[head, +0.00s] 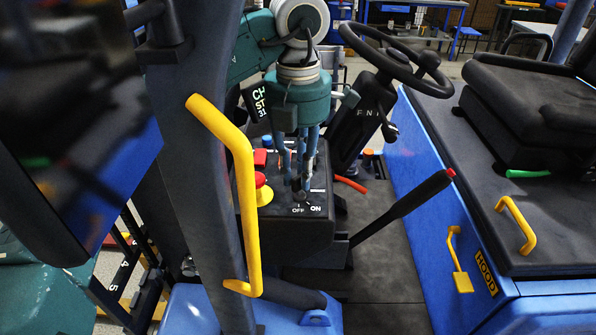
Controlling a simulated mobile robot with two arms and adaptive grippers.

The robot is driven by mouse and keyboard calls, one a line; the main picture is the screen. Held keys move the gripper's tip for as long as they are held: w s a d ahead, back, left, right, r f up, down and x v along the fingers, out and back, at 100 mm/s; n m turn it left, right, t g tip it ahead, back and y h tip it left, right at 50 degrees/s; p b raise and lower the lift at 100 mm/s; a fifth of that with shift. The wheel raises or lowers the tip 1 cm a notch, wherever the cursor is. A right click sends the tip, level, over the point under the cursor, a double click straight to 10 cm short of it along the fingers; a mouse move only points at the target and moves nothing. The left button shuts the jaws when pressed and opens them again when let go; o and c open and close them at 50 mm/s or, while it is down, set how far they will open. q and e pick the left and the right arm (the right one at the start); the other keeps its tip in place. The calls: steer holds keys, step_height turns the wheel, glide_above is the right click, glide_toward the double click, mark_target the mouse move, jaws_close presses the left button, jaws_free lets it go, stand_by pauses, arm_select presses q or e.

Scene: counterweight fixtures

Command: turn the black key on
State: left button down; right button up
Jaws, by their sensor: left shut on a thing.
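The black key (300,195) sits in the dark control console just above the "OFF" and "ON" labels; only a small part of it shows below my fingers. My left gripper (301,187) comes down from above with its blue fingers closed around the key. I cannot tell the key's exact angle, because the fingertips hide most of it. My right gripper is not in view.
A yellow handrail (243,180) stands in front. The steering wheel (395,58) is behind, and a black lever (405,208) slants up at right.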

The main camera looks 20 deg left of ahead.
mark_target(298, 174)
arm_select(q)
steer(key=c, duration=1.6)
jaws_free()
steer(key=shift+o, duration=0.2)
step_height(298, 174, up, 12)
